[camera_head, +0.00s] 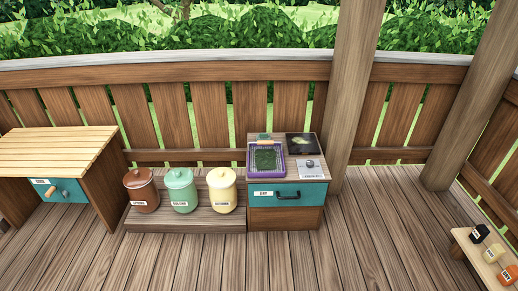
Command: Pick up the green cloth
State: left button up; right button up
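A dark green, cloth-like patch (265,159) lies inside a purple-rimmed tray (250,174) on top of the small wooden cabinet with a teal drawer. A light green shape (301,142) lies on a black square (311,152) at the cabinet's back right. A small green item (263,138) sits behind the tray. All are small, and I cannot tell for sure which one is the green cloth. Neither of my grippers is in view.
The cabinet's drawer (262,201) is shut. A pale plate with a grey knob (310,163) lies at its front right. Brown (141,191), green (181,191) and yellow (222,191) lidded jars stand on a low step left. A slatted table (55,145) stands far left. The deck in front is clear.

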aim_at(262, 137)
jog(key=i+l, duration=0.15)
jog(key=i, duration=0.25)
jog(key=i+l, duration=0.15)
jog(key=i, duration=0.25)
jog(key=i+l+u, duration=0.1)
jog(key=i+l, duration=0.4)
jog(key=l, duration=0.15)
jog(key=i+l+u, duration=0.15)
jog(key=i+l, duration=0.3)
jog(key=l, duration=0.3)
jog(key=i+l+u, duration=0.15)
jog(key=l, duration=0.2)
jog(key=i+l+u, duration=0.1)
jog(key=i+l, duration=0.15)
jog(key=l, duration=0.15)
jog(key=i+l, duration=0.2)
jog(key=l, duration=0.25)
jog(key=i+l+u, duration=0.15)
jog(key=l, duration=0.25)
